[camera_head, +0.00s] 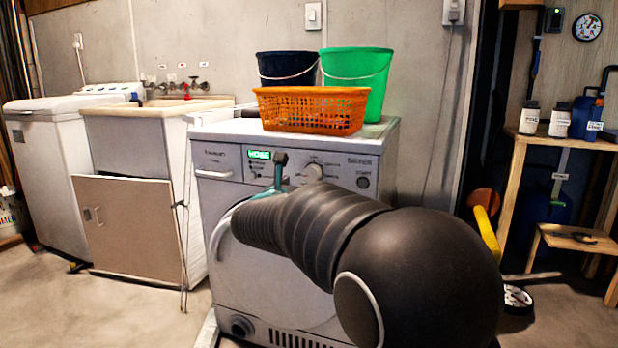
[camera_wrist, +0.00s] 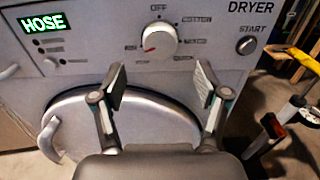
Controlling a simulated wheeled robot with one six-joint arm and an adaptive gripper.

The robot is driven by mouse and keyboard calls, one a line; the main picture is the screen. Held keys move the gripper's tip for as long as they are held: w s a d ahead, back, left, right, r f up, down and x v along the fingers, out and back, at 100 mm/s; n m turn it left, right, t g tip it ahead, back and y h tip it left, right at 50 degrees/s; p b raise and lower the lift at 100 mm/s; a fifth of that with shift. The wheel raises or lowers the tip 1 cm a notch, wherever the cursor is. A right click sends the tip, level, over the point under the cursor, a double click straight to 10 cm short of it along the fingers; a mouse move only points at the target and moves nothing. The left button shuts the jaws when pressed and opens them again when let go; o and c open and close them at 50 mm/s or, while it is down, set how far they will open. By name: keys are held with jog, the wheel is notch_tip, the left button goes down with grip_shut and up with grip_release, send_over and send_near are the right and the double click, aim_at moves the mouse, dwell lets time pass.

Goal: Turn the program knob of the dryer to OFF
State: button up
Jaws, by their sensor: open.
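The dryer (camera_head: 225,200) is a light grey front-loader with a round door (camera_wrist: 155,120). Its white program knob (camera_wrist: 161,40) is at the top middle in the wrist view, with OFF printed directly above it. The knob's red mark points to the lower left, away from OFF. The knob also shows in the head view (camera_head: 312,172). My gripper (camera_wrist: 160,82) is open and empty, its two fingers spread just below the knob and apart from it in the picture. The head view mostly hides the gripper behind my dark arm. The gap in depth is unclear.
A green display (camera_wrist: 43,22) reads HOSE, and the START button (camera_wrist: 247,45) is right of the knob. An orange basket (camera_head: 312,108), a green bucket (camera_head: 372,75) and a dark bucket (camera_head: 287,68) stand on the dryer. A sink cabinet (camera_head: 130,225) is to the left.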

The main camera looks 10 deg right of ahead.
aim_at(310, 175)
jog(key=shift+x, duration=3.1)
jog(key=c, duration=1.2)
